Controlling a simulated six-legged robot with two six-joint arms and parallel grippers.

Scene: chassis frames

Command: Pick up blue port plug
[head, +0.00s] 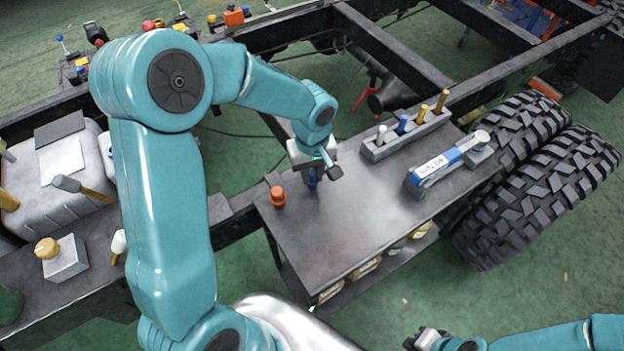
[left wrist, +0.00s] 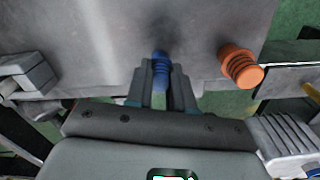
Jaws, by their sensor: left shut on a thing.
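The blue port plug (head: 312,179) is at the left part of the grey cart top (head: 350,235), under my left gripper (head: 317,168). In the left wrist view the blue plug (left wrist: 161,68) sits between the two fingers of my left gripper (left wrist: 162,80), which is shut on it. I cannot tell whether the plug still touches the surface. An orange plug (head: 278,196) stands to the left of it on the cart top; it also shows in the left wrist view (left wrist: 241,66). My right gripper (head: 428,338) is at the bottom edge of the head view; its jaws are unclear.
A grey rack (head: 405,135) with several upright pegs stands at the cart's back. A blue and grey tool (head: 440,168) lies at its right. Two large tyres (head: 540,180) stand at right. The front middle of the cart top is clear.

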